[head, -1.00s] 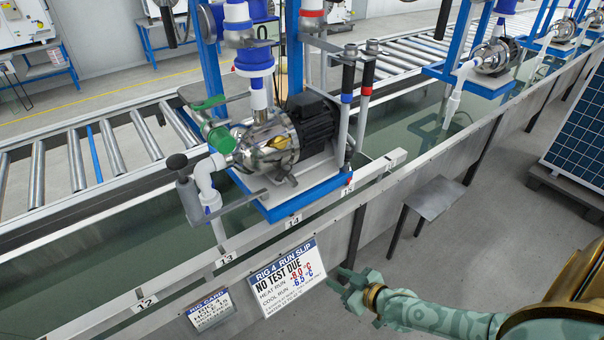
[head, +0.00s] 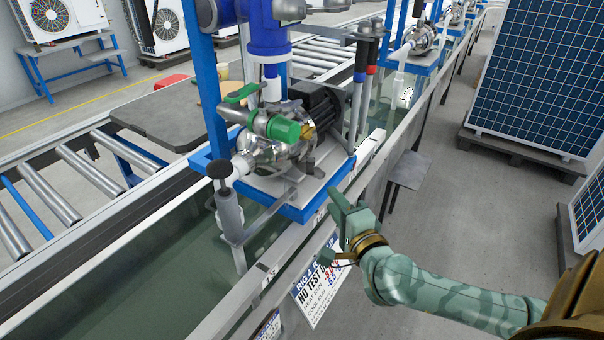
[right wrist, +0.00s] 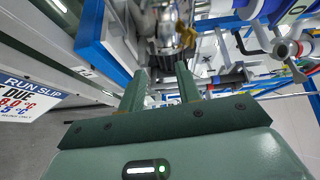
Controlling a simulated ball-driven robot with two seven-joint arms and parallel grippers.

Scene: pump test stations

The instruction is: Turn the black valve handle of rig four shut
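Rig four's pump (head: 270,160) sits on a blue-edged base above the trough. Two upright black handles, one with a blue band (head: 361,60) and one with a red band (head: 373,50), stand at its right rear. I cannot tell which is the task's valve handle. A green lever (head: 240,94) lies above a green-capped fitting (head: 283,130) at the front. My right gripper (head: 339,222) is open and empty, low in front of the base and apart from the handles. Its two fingers (right wrist: 160,92) stand apart in the right wrist view. My left gripper is not in view.
The rig 4 run slip (head: 318,290) hangs on the trough front, beside my right gripper. A black-knobbed grey cylinder (head: 228,205) stands at the rig's front left. A small grey bench (head: 409,170) is beyond the gripper.

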